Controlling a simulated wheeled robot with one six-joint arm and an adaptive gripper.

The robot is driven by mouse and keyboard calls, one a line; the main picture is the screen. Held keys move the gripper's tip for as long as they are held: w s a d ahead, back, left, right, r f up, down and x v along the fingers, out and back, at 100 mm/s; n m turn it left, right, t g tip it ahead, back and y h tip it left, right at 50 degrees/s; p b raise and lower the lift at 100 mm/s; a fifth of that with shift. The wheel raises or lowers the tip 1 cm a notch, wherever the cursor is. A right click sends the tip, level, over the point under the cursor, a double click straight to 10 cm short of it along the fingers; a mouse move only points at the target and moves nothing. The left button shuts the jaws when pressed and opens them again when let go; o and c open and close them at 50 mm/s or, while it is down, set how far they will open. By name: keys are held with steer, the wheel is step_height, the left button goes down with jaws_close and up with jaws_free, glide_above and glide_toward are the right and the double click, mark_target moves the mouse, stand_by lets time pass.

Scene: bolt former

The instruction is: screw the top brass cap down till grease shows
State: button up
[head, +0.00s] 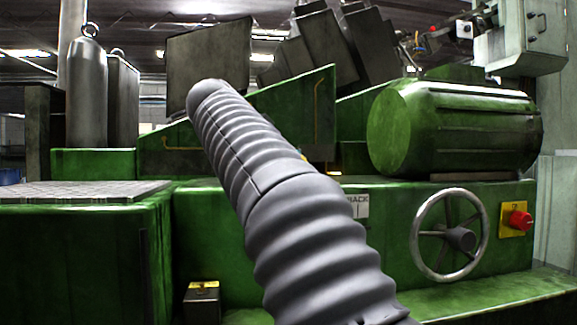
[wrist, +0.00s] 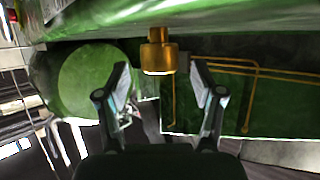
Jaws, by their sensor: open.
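A brass cap (wrist: 158,55) shows in the wrist view at the top middle, against the green machine body. It has a narrower neck and a wider round part. My gripper (wrist: 160,78) is open, with one finger on each side of the cap and a clear gap to both. The fingertips point toward the cap and reach about level with its wide part in the picture. I cannot tell how near they are in depth. No grease can be made out. In the head view my grey ribbed arm covers the middle, and the gripper and cap are hidden.
Brass pipes (wrist: 225,65) run along the green panel right of the cap. In the head view a green cylinder (head: 455,125), a handwheel (head: 449,235) and a red knob (head: 519,220) are on the right. A patterned step plate (head: 80,192) is at left.

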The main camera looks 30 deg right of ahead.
steer(key=v, duration=0.8)
steer(key=shift+s+a, duration=0.2)
steer(key=shift+a, duration=0.15)
